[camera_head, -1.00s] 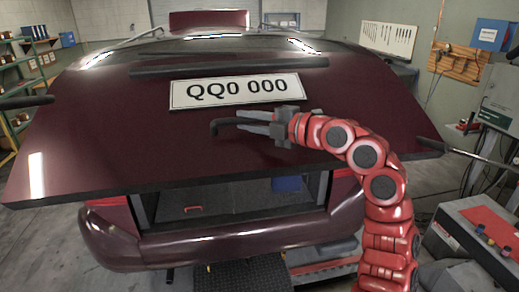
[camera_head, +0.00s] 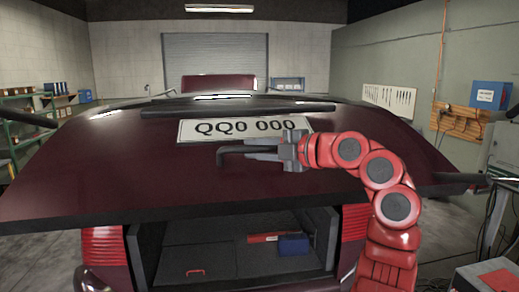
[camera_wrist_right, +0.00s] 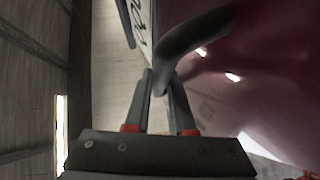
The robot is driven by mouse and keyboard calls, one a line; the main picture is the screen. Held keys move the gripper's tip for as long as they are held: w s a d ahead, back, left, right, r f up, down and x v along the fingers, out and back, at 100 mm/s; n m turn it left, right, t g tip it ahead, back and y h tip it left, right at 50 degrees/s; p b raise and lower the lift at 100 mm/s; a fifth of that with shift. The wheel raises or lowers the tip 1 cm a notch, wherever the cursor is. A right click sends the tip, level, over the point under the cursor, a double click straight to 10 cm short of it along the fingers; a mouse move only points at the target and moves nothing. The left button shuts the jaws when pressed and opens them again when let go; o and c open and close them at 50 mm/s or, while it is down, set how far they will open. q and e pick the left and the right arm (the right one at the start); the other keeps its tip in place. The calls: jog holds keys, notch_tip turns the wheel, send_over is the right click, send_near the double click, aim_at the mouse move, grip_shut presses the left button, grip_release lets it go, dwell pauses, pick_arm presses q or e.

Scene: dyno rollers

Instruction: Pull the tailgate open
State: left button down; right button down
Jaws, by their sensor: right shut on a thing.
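The dark red tailgate (camera_head: 110,180) is raised and tilted up, with the trunk opening showing below it. It carries a white number plate (camera_head: 190,132) reading QQ0 000. A dark bent handle (camera_head: 226,156) sits on the tailgate below the plate; it also shows in the right wrist view (camera_wrist_right: 190,38). My right gripper (camera_head: 252,149) is shut on the handle, its fingers on either side of the bar in the right wrist view (camera_wrist_right: 160,95). My left gripper is not in view.
Inside the trunk (camera_head: 220,262) lie a blue box (camera_head: 293,245) and a red item (camera_head: 268,238). Green shelves (camera_head: 35,115) stand at the left. A wooden tool board (camera_head: 460,124) hangs on the right wall, above grey equipment (camera_head: 503,150).

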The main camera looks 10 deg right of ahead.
jog(key=shift+a+f, duration=0.1)
jog(key=c, duration=1)
grip_release()
jog(key=shift+o, duration=1.1)
jog(key=shift+w+a, duration=0.15)
jog(key=shift+a, duration=0.05)
jog(key=shift+d, duration=0.15)
jog(key=shift+s+d+b, duration=0.3)
jog(key=shift+b, duration=0.1)
jog(key=b+v, duration=0.7)
jog(key=v, duration=0.9)
jog(key=shift+s+b, duration=0.3)
jog(key=shift+s, duration=0.1)
